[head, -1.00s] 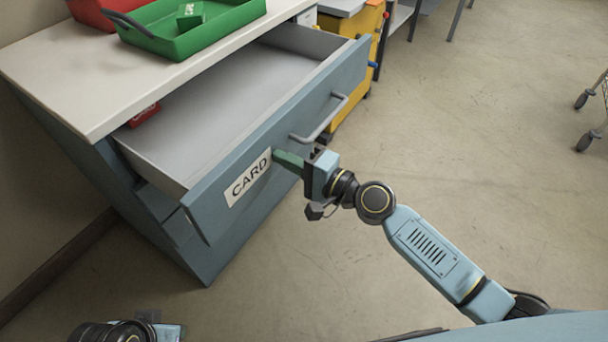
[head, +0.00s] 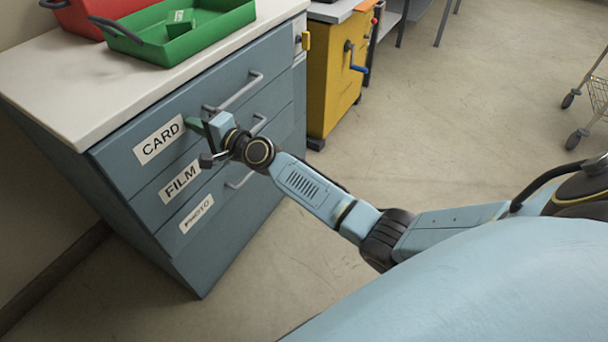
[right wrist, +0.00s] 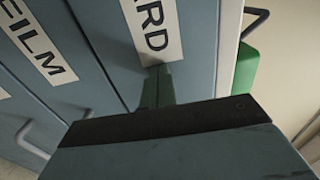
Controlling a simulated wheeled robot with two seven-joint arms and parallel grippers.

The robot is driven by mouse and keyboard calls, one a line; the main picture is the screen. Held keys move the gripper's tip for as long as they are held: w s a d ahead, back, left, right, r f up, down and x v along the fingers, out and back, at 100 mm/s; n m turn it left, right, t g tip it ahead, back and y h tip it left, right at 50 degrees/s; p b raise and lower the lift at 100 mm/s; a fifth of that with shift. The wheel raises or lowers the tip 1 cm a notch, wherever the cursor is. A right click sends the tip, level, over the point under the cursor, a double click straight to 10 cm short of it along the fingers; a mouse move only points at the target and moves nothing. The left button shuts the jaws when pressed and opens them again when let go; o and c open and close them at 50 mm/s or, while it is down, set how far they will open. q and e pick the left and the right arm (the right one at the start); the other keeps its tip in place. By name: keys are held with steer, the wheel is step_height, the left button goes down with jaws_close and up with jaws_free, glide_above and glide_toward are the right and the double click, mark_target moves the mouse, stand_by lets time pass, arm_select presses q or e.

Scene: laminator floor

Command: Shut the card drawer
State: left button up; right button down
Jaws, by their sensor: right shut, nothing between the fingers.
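The card drawer (head: 120,168) is the top drawer of the blue-grey cabinet, with a white CARD label (head: 160,140) and a bar handle (head: 235,93). Its front sits flush under the white worktop, and no gap shows. My right gripper (head: 194,125) is shut and empty, its green fingers at the drawer front just right of the label. In the right wrist view the fingers (right wrist: 157,86) meet the front at the label's edge (right wrist: 153,30); I cannot tell if they press on it. My left gripper is not in view.
The FILM drawer (head: 180,181) and PHOTO drawer (head: 197,213) below are shut. A green tray (head: 205,45) and a red tray (head: 90,22) stand on the worktop. A yellow cabinet (head: 333,85) with a crank stands beyond. The floor (head: 450,130) to the right is clear up to a wire cart (head: 598,95).

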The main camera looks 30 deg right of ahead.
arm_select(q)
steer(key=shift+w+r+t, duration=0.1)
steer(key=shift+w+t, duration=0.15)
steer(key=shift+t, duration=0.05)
arm_select(e)
steer(key=shift+w+a+r, duration=0.15)
steer(key=shift+w+a, duration=0.05)
steer(key=shift+w, duration=0.2)
steer(key=shift+a+r, duration=0.1)
steer(key=shift+r, duration=0.05)
